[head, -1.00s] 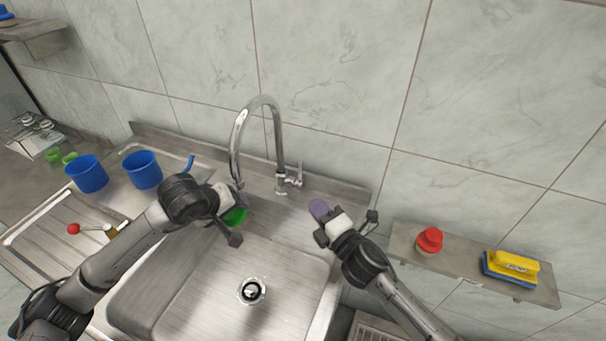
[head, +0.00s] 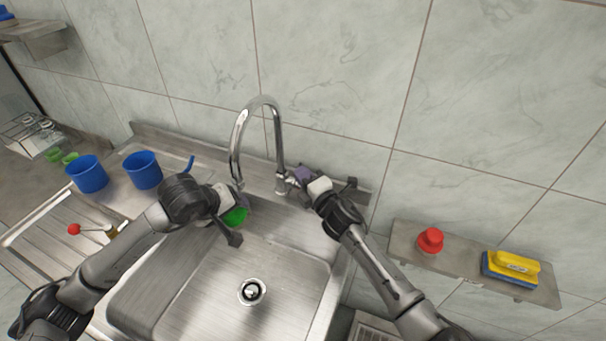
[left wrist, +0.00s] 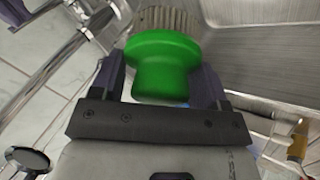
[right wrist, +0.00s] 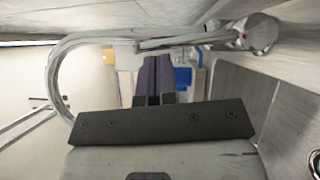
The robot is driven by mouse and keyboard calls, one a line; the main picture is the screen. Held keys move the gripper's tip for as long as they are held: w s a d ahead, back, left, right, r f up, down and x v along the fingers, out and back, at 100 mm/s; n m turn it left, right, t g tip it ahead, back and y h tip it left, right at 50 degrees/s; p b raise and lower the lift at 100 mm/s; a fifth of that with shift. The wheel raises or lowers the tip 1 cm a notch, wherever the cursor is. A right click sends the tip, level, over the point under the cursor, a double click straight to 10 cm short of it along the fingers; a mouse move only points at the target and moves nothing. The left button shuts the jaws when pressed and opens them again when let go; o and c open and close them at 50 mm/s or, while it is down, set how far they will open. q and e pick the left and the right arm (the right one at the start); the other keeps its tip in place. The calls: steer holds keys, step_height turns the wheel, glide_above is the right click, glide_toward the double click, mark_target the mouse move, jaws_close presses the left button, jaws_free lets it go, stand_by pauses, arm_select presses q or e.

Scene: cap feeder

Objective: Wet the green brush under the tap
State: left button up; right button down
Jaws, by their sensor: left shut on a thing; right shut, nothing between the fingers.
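My left gripper (head: 238,198) is shut on the green brush (head: 236,216), above the back of the sink near the tap's spout. In the left wrist view the brush's round green body (left wrist: 162,62) sits between the fingers, with its pale bristles (left wrist: 168,18) beyond. The chrome tap (head: 262,102) arches over the sink; no water shows. My right gripper (head: 306,174) is shut and empty beside the tap's base, over the lever, which it mostly hides. In the right wrist view the closed purple fingers (right wrist: 158,78) lie below the tap's lever (right wrist: 190,38); I cannot tell whether they touch.
The sink basin (head: 205,290) is empty around its drain (head: 252,291). Two blue cups (head: 143,170) stand at the left. A red-headed item (head: 74,229) lies on the drainboard. A right shelf holds a red object (head: 430,240) and a yellow-blue sponge or brush (head: 512,267).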

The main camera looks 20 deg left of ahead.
steer(key=shift+w, duration=0.2)
stand_by(0.3)
arm_select(q)
steer(key=shift+s+d+f, duration=0.1)
steer(key=shift+s+d, duration=0.05)
steer(key=shift+s, duration=0.1)
arm_select(e)
steer(key=shift+w+d+r, duration=0.15)
steer(key=shift+w+r, duration=0.05)
steer(key=shift+w, duration=0.65)
arm_select(q)
steer(key=shift+w+a, duration=0.2)
steer(key=shift+w, duration=0.1)
steer(key=shift+s, duration=0.1)
arm_select(e)
steer(key=s+d, duration=0.8)
steer(key=s, duration=0.2)
steer(key=shift+s+d+f, duration=0.15)
